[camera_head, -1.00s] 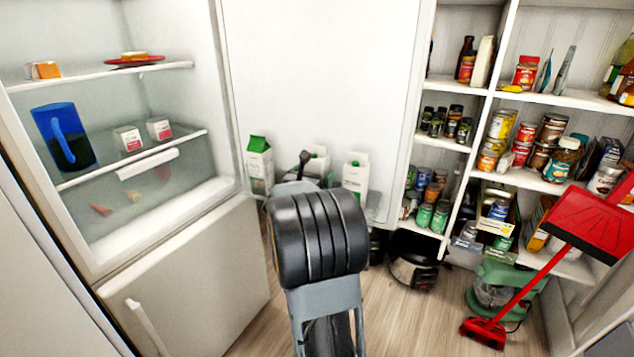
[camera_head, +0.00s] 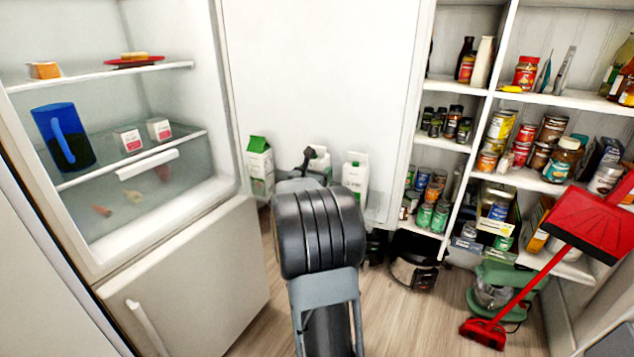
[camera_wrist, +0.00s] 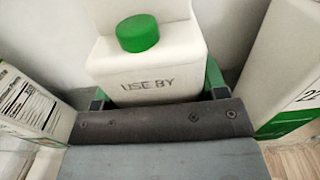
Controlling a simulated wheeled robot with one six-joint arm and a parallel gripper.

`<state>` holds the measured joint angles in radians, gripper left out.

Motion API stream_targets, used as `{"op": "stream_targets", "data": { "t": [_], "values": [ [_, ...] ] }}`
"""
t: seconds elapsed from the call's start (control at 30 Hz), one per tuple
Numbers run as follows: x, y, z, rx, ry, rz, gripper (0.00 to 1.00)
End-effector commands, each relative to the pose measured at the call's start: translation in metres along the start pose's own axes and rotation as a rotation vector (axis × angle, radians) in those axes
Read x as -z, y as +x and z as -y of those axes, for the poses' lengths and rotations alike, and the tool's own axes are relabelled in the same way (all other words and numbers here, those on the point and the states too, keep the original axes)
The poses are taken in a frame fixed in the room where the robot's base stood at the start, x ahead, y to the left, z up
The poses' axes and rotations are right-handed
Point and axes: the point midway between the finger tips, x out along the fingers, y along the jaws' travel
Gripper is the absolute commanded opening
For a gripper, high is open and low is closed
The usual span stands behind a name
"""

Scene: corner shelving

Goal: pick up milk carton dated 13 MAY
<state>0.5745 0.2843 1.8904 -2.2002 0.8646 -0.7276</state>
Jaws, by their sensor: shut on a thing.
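Three white milk cartons stand in a row on the door shelf of the fridge. The left carton (camera_head: 260,165) has a green gable top. The middle carton (camera_head: 320,161) is mostly hidden behind my arm. The right carton (camera_head: 355,174) is white on top. In the wrist view, my gripper (camera_wrist: 157,96) is shut on the middle carton (camera_wrist: 150,72), with a green finger on each side. This carton has a green round cap and the words "USE BY"; any date below them is hidden by the gripper.
In the wrist view, the left carton (camera_wrist: 28,105) and right carton (camera_wrist: 292,65) stand close on either side of the gripper. The fridge door panel (camera_head: 320,75) is behind. Fridge shelves (camera_head: 100,75) are at left; pantry shelves (camera_head: 560,99) and a red broom (camera_head: 483,331) at right.

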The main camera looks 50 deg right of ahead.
Motion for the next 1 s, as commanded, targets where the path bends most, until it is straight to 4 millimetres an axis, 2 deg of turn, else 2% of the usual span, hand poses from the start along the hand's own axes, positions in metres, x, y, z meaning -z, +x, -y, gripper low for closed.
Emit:
{"op": "stream_targets", "data": {
  "t": [0.07,0.33,0.67,1.0],
  "values": [
    [0.0,0.0,0.0,-0.001,-0.001,0.0,0.42],
    [0.0,0.0,0.0,-0.001,-0.001,0.0,0.16],
    [-0.01,0.0,0.0,0.001,0.003,0.006,0.16],
    [-0.066,0.0,0.0,0.001,0.004,0.008,0.16]
  ]
}}
